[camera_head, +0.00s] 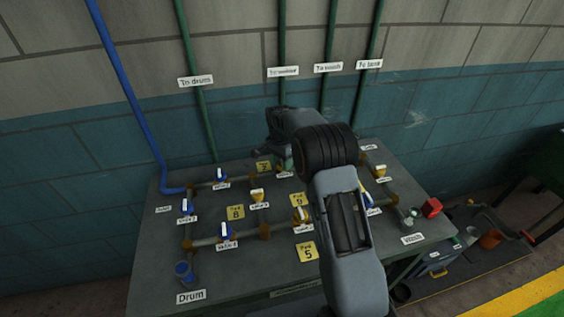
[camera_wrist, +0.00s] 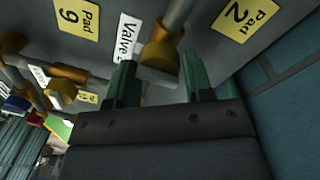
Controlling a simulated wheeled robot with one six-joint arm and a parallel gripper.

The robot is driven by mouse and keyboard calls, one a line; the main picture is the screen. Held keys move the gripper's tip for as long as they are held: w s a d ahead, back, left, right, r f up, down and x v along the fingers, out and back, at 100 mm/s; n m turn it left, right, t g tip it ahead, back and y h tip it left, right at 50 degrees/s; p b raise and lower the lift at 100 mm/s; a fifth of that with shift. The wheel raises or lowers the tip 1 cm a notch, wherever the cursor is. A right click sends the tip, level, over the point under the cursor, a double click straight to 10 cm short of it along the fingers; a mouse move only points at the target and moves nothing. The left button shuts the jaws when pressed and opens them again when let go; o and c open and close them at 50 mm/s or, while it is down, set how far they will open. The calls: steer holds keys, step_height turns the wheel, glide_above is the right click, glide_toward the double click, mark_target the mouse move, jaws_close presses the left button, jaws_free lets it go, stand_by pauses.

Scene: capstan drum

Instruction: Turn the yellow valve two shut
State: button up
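In the wrist view, a yellow-orange valve part (camera_wrist: 160,50) sits between and just beyond the fingertips of my gripper (camera_wrist: 158,66). A white label (camera_wrist: 127,38) beside it reads "Valve", with its number partly hidden by a finger. The green fingers are spread apart, one on each side of the yellow part, and I see no clear contact. The handle's exact angle is hard to tell. In the head view, my arm hides most of this spot, and the gripper hangs over the back middle of the bench near a yellow valve (camera_head: 285,170).
The grey bench (camera_head: 240,285) carries pipes, blue valves (camera_head: 224,231), other yellow valves (camera_head: 257,195) and yellow pad plates (camera_head: 236,212). A red block (camera_head: 431,208) is at the right edge. Green pipes (camera_head: 198,110) rise along the wall behind.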

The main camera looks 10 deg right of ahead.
mark_target(280, 162)
steer(key=o, duration=0.4)
steer(key=r, duration=1.3)
steer(key=shift+w+a+r, duration=0.3)
steer(key=shift+w+r, duration=0.05)
steer(key=shift+w, duration=0.05)
